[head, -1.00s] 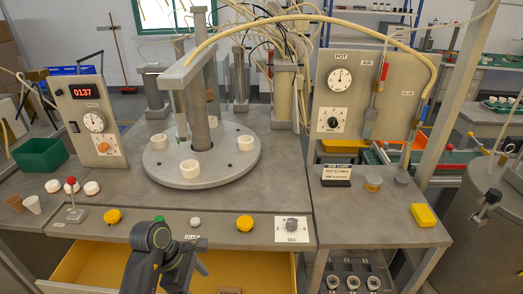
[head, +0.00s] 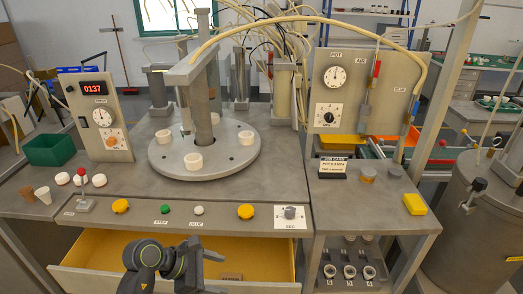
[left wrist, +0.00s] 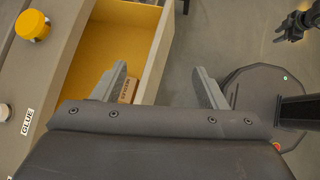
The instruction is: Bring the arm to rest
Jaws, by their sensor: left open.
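My left gripper (head: 214,272) hangs in front of the bench, over the open yellow drawer, in the head view. The drawer's yellow floor and a small brown labelled block (left wrist: 128,90) show beyond the fingers. The block also shows in the head view (head: 232,276), just right of the gripper. A dark gripper, likely my right one (left wrist: 294,26), is small at the top right of the left wrist view.
The drawer (head: 105,250) stands open below the bench front. Yellow (head: 120,206), green (head: 165,209) and white (head: 198,211) buttons line the front panel. A round turntable (head: 160,160) with white rings stands behind. A metal drum (head: 480,220) is at right.

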